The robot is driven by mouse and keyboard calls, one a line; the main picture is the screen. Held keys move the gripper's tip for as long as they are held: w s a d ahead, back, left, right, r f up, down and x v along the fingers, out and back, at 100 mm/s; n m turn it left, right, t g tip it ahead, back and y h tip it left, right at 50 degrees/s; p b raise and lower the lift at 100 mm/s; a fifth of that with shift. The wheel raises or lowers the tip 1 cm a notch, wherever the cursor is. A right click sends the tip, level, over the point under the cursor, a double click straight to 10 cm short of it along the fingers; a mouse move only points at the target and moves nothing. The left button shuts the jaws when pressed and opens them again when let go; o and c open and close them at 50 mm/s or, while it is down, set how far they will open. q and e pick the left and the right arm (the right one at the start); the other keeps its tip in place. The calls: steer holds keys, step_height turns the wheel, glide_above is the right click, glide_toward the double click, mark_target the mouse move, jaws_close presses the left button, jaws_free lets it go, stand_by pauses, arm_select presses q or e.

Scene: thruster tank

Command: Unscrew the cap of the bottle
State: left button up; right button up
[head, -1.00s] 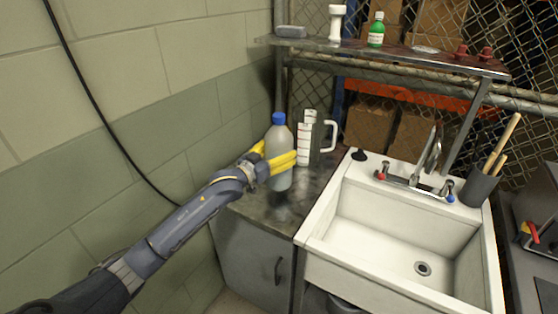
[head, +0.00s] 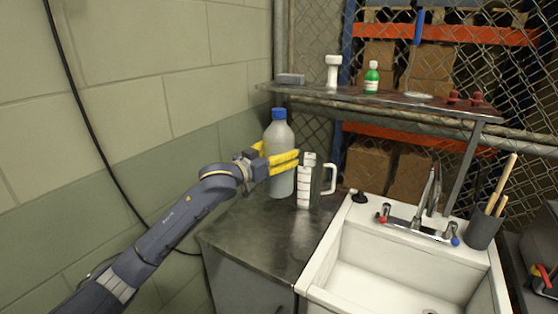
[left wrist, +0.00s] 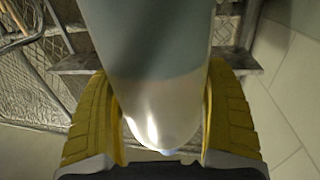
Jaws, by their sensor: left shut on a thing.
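A pale translucent bottle (head: 279,133) with a blue cap (head: 279,113) stands upright in the yellow fingers of my left gripper (head: 278,163). The cap is on the bottle, and its top is near the left end of the shelf in the picture. The bottle appears to be held above the grey counter; I cannot see its exact clearance. In the left wrist view the bottle body (left wrist: 150,60) fills the middle. The yellow fingers of my left gripper (left wrist: 160,125) are on both sides of it. My right gripper is not in view.
A metal shelf (head: 400,103) above holds a green bottle (head: 371,78) and other items. A white sink (head: 370,262) is to the right. The front of the counter is clear.

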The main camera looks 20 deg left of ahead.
arm_select(q)
steer(key=shift+r, duration=0.3)
